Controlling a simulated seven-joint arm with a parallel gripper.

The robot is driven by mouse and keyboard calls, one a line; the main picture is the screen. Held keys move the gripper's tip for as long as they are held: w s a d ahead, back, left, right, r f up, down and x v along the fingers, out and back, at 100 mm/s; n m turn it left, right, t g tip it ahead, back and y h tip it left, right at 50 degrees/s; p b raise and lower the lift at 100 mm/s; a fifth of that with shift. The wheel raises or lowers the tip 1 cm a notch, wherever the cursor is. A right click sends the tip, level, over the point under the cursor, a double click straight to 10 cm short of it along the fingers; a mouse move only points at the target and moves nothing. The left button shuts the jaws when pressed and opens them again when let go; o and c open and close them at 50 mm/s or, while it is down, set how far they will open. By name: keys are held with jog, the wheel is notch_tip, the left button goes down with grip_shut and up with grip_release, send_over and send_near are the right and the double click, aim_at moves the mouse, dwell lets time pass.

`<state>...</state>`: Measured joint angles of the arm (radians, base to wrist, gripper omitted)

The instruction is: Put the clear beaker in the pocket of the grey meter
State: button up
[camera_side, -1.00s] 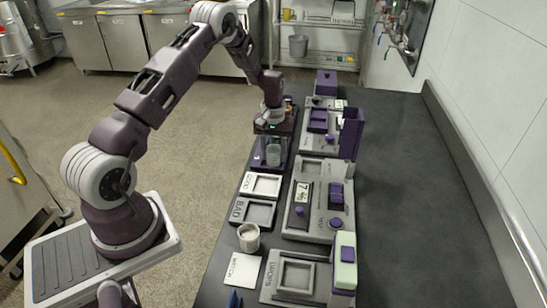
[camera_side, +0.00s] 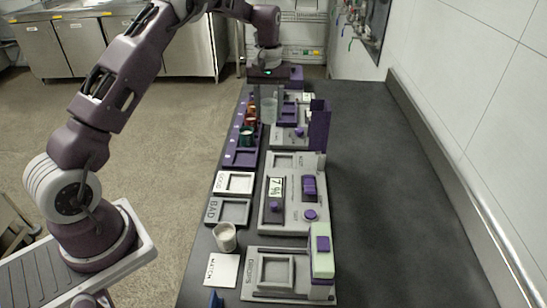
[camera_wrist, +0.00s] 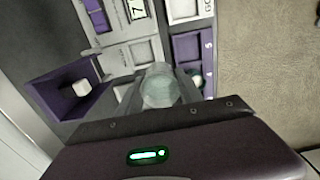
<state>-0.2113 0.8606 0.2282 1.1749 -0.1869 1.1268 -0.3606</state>
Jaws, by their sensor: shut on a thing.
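The clear beaker (camera_side: 269,112) is in my gripper (camera_side: 268,98), raised above the bench at the far end. In the wrist view the beaker (camera_wrist: 160,90) sits upright between the two fingers, which are shut on it. The grey meter (camera_side: 268,213) with a number display and purple knobs lies nearer the side camera than the beaker. A shallow square pocket (camera_side: 306,161) shows at its far end. Part of the meter (camera_wrist: 137,30) shows at the top of the wrist view. The beaker covers part of the surface beneath it.
A purple rack (camera_side: 238,157) with coloured vials runs along the bench's left edge. GOOD (camera_side: 235,183) and BAD (camera_side: 228,212) trays, a white cup (camera_side: 225,237) and a DROPS unit (camera_side: 252,285) lie nearer. A tall purple holder (camera_side: 319,127) stands right. The bench's right side is clear.

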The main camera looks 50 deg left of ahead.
jog(key=w+d+r, duration=0.2)
jog(key=d+r, duration=0.1)
jog(key=d, duration=0.1)
notch_tip(320, 180, down, 18)
jog(key=shift+d+r, duration=0.1)
jog(key=shift+d, duration=0.05)
jog(key=shift+f, duration=0.35)
